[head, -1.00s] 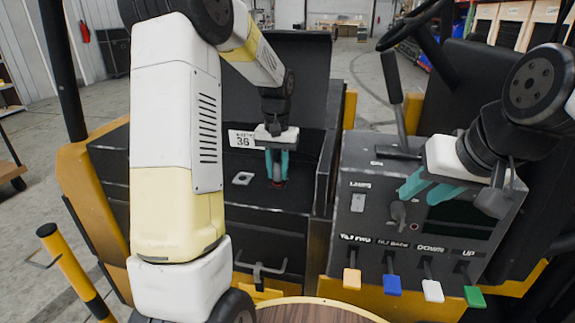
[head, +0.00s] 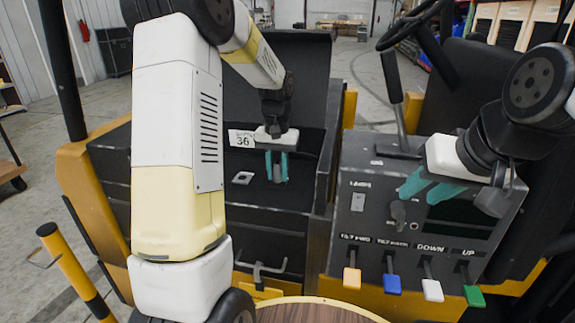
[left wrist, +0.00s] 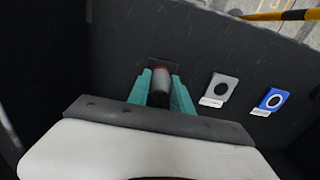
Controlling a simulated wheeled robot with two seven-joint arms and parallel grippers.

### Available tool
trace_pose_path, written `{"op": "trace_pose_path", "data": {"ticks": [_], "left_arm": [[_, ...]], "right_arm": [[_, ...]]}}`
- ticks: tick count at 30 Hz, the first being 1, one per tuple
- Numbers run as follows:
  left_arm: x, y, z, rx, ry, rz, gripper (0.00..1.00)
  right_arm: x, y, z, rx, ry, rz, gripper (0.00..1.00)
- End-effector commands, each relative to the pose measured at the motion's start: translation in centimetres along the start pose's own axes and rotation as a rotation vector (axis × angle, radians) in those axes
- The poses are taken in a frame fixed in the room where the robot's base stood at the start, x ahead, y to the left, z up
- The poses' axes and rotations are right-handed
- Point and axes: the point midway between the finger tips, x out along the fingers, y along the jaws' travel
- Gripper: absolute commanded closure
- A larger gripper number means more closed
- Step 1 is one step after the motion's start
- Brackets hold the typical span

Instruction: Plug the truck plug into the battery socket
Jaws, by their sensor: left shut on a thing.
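My left gripper (head: 277,178) points down over the black compartment of the truck, its teal fingers closed on a plug. In the left wrist view the gripper (left wrist: 160,95) holds the plug (left wrist: 160,76), which has a dark body and a red and grey end. That end is in front of a dark square patch on the black surface; I cannot tell whether it touches. My right gripper (head: 426,188) is open and empty above the control panel.
A raised black lid (head: 305,80) stands behind the compartment, with a white label marked 36 (head: 242,139). The control panel (head: 357,226) with coloured levers is to the right. A yellow and black post (head: 75,275) stands at the left. A steering wheel is at the upper right.

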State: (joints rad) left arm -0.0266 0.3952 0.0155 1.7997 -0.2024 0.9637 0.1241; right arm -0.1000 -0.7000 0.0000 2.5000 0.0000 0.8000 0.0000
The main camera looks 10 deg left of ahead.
Motion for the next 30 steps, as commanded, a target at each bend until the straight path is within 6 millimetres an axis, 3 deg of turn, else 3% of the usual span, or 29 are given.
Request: {"op": "trace_pose_path", "data": {"ticks": [6,7,10,11,21,30], "left_arm": [[0.5,0.0,0.0,0.000,-0.001,0.000,1.00],[0.5,0.0,0.0,0.000,-0.001,0.000,0.70],[0.5,0.0,0.0,0.000,-0.001,0.000,0.50],[0.5,0.0,0.0,0.000,-0.001,0.000,0.48],[0.1,0.0,0.0,0.000,0.001,0.000,0.48],[-4.6,0.0,-0.1,0.001,0.004,0.000,0.48]], "right_arm": [[0.0,0.0,0.0,0.000,0.000,0.000,0.64],[0.0,0.0,0.0,0.000,0.000,0.000,0.64],[0.0,0.0,0.0,0.000,0.000,0.000,0.64],[0.0,0.0,0.0,0.000,0.000,0.000,0.64],[0.0,0.0,0.0,0.000,0.000,0.000,0.64],[0.0,0.0,0.0,0.000,0.000,0.000,0.64]]}}
